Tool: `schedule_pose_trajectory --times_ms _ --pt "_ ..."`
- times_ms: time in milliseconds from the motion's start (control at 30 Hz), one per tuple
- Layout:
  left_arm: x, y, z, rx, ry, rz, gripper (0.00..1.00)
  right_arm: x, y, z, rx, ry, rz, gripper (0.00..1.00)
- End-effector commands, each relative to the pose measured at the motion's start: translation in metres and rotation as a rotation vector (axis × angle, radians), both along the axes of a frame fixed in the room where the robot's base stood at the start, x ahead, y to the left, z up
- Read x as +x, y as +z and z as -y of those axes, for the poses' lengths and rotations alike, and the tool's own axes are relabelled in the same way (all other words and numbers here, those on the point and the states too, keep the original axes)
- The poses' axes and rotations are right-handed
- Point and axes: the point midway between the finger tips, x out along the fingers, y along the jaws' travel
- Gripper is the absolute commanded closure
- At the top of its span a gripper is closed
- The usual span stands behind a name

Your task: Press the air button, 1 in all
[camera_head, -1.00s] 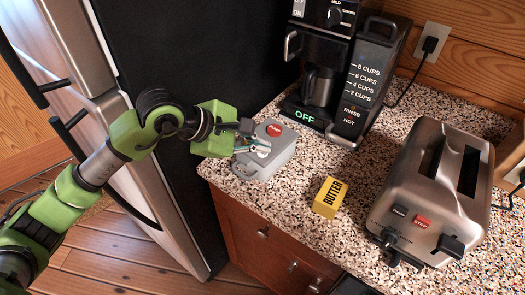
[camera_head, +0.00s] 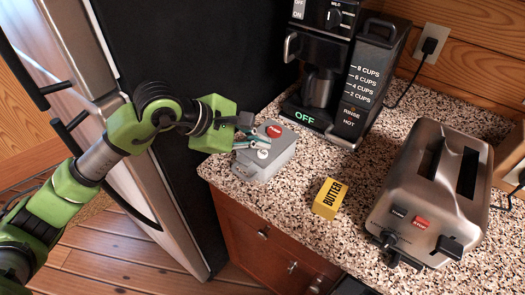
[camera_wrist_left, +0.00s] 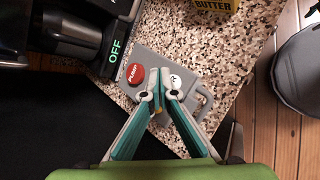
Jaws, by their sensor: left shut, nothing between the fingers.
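A grey box (camera_head: 271,165) sits on the speckled counter's front left corner. It bears a red button (camera_head: 275,131), which reads PUMP in the left wrist view (camera_wrist_left: 135,74). A white button (camera_wrist_left: 176,81) with partly hidden lettering ending in R sits beside it. My left gripper (camera_head: 263,147) is shut and empty, its fingertips over the box near the white button. In the left wrist view its tips (camera_wrist_left: 161,90) partly cover that button's edge. I cannot tell whether they touch it. My right gripper is not in view.
A yellow butter pack (camera_head: 329,198) lies right of the box. A steel toaster (camera_head: 420,200) stands at the right. A coffee maker (camera_head: 345,75) showing OFF stands behind. A dark fridge side (camera_head: 190,60) rises at the left.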

Motion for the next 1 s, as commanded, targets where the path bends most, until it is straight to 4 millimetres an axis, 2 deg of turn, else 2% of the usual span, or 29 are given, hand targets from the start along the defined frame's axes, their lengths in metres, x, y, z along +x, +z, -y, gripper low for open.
schedule_pose_trajectory --times_ms 533,1000 --pt "0.0 0.048 0.0 0.0 0.0 0.001 1.0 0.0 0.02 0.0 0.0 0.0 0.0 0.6" --pt "0.0 0.05 0.0 0.0 0.0 0.0 1.0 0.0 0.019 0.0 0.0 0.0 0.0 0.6"
